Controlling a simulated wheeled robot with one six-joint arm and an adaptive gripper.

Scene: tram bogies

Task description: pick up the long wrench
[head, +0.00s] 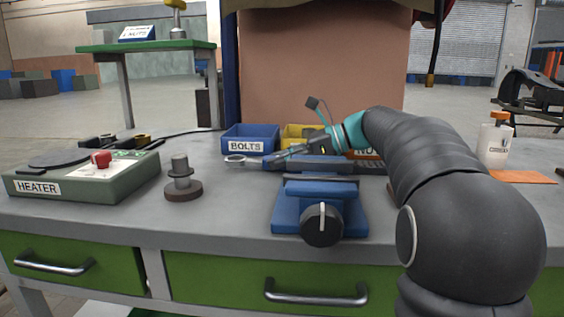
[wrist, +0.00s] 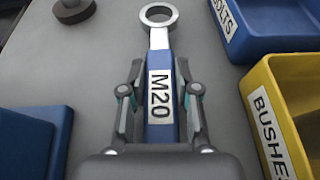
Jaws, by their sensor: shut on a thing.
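A wrench with a silver ring end and a blue handle marked M20 (wrist: 160,95) points away from me in the wrist view. Its ring end (head: 236,160) shows in the head view, in front of the BOLTS bin. My gripper (wrist: 160,85) is shut on the blue handle, with one finger on each side. In the head view my gripper (head: 279,158) is behind the blue vise (head: 320,205). I cannot tell whether the wrench touches the bench top. The rear of the handle is hidden by my gripper.
A blue BOLTS bin (head: 250,134) and a yellow BUSHES bin (wrist: 258,92) stand close on the right in the wrist view. A green HEATER box (head: 85,177) and a spindle on a round base (head: 182,180) stand left. The bench front between spindle and vise is clear.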

